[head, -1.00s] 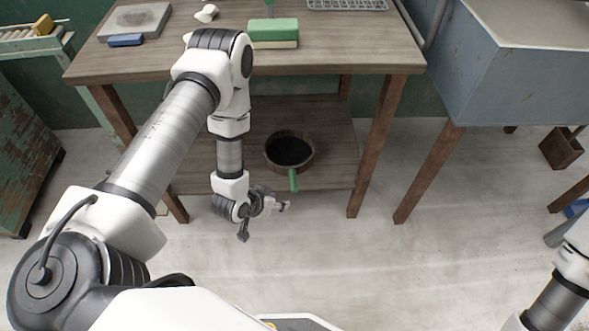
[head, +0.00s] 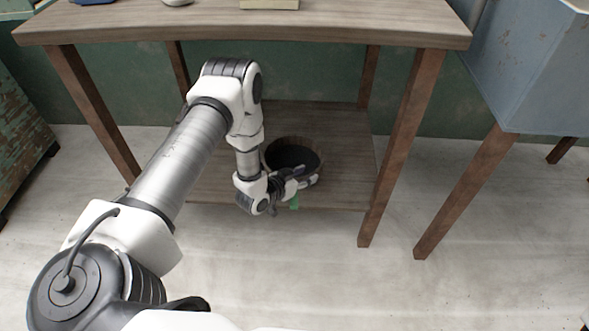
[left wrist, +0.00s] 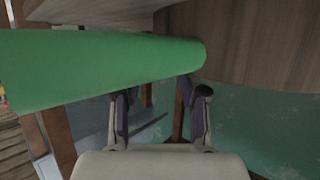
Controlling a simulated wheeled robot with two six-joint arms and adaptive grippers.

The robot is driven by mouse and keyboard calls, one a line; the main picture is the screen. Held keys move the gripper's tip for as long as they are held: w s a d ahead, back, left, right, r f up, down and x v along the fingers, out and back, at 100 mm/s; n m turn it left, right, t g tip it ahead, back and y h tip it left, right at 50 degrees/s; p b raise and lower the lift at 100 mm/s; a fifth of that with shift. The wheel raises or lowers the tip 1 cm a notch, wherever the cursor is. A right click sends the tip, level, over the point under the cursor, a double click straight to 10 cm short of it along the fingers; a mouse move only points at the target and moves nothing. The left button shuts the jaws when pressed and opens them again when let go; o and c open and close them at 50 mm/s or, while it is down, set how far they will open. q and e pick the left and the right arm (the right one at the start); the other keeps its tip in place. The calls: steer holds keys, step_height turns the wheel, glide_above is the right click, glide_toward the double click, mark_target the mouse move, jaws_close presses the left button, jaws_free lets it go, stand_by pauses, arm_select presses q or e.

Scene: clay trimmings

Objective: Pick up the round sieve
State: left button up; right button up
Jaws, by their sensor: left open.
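The round sieve (head: 283,150) has a brown wooden rim, a dark inside and a green handle (head: 295,202). It rests on the lower shelf of the workbench, handle towards me. My left gripper (head: 306,180) is open at the near side of the sieve, by the handle, and hides part of both. In the left wrist view the green handle (left wrist: 100,68) lies large across the upper left, just above my open fingertips (left wrist: 160,92). Brown wood, likely the rim (left wrist: 245,45), fills the upper right. I cannot tell whether the fingers touch the handle. My right gripper is out of view.
The bench top (head: 300,28) overhangs the lower shelf (head: 345,150). A blue-grey basin (head: 530,75) stands at the right. The floor in front is clear.

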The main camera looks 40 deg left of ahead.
arm_select(q)
steer(key=x, duration=0.2)
steer(key=shift+w+f+b, duration=0.25)
steer(key=shift+b, duration=0.05)
steer(key=shift+r, duration=0.1)
jaws_close()
steer(key=shift+r, duration=0.15)
